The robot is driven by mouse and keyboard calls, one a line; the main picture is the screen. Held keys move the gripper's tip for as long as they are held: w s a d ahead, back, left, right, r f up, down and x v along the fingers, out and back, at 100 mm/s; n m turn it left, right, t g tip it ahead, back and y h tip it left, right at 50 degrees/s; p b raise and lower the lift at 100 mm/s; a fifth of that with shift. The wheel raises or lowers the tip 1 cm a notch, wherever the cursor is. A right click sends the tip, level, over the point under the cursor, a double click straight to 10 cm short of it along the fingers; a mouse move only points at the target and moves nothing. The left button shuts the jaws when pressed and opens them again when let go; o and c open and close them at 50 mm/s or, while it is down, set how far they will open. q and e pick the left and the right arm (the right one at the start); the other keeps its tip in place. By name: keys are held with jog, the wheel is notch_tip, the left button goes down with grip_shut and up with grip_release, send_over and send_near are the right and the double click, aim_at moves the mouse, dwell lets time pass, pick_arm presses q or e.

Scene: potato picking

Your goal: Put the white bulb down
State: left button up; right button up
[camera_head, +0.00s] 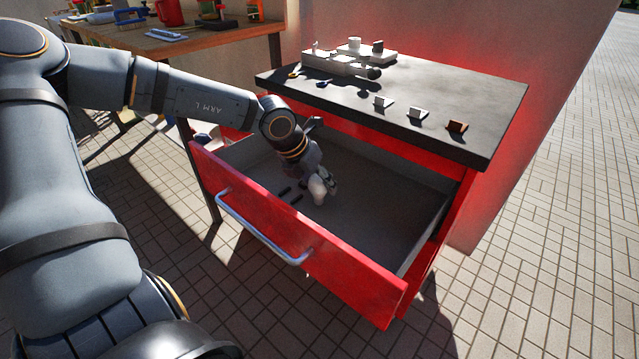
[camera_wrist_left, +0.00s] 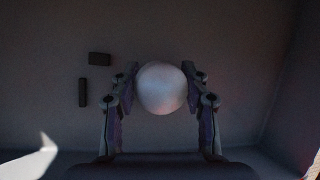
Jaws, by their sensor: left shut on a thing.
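The white bulb (camera_wrist_left: 161,88) sits between the two fingers of my left gripper (camera_wrist_left: 160,90) in the left wrist view, with a finger against each side. In the head view my left gripper (camera_head: 322,184) reaches down into the open red drawer (camera_head: 345,268), and the bulb (camera_head: 317,189) shows at its fingertips. The bulb is low over the grey drawer floor (camera_head: 385,205); I cannot tell whether it touches it. My right gripper is in neither view.
Small dark pieces (camera_wrist_left: 99,59) lie on the drawer floor left of the bulb. The drawer's right part is clear. Above is a black cabinet top (camera_head: 460,100) with white boxes (camera_head: 330,62) and several small blocks. A cluttered wooden table (camera_head: 190,40) stands behind.

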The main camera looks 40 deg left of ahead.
pick_arm(q)
jog(key=o, duration=1.1)
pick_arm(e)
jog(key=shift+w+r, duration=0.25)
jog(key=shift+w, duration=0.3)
